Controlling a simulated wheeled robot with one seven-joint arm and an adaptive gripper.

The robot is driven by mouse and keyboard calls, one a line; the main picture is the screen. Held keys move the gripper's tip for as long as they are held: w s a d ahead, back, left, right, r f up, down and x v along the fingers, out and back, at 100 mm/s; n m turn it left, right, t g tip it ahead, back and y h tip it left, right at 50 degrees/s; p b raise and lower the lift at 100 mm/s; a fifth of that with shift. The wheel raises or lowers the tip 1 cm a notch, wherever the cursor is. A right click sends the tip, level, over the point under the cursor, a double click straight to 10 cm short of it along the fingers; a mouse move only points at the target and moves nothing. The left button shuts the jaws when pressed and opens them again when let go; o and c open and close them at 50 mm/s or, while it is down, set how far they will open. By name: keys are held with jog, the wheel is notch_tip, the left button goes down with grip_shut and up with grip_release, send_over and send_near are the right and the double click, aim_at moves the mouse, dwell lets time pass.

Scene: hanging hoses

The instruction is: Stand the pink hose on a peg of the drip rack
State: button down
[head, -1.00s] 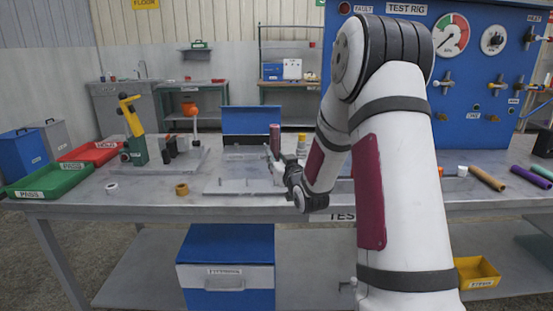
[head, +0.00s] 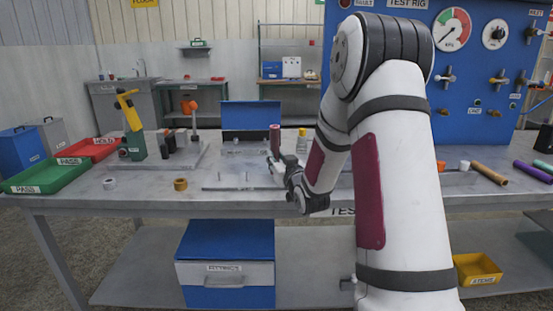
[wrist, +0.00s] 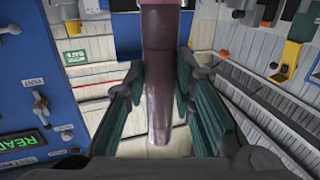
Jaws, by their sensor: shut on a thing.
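The pink hose (head: 275,138) stands roughly upright in my gripper (head: 276,160) in the head view. In the wrist view the hose (wrist: 158,85) runs between the teal fingers of my gripper (wrist: 160,72), which are shut on it. A low grey plate with thin upright pegs (head: 237,186), apparently the drip rack, lies on the bench left of my gripper. Its visible pegs look bare. My gripper and wrist hide the rack's right part. I cannot tell the height of the hose's lower end.
A yellow-topped bottle (head: 301,140) stands just right of the hose. A blue open-lidded box (head: 250,118) is behind. A tan ring (head: 180,184) and a white ring (head: 109,184) lie to the left. The blue test rig (head: 480,75) stands at the right.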

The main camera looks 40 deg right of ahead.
jog(key=shift+f+b, duration=1)
jog(key=shift+f, duration=0.1)
jog(key=c, duration=1.3)
grip_release()
jog(key=v, duration=1.2)
jog(key=shift+a, duration=0.1)
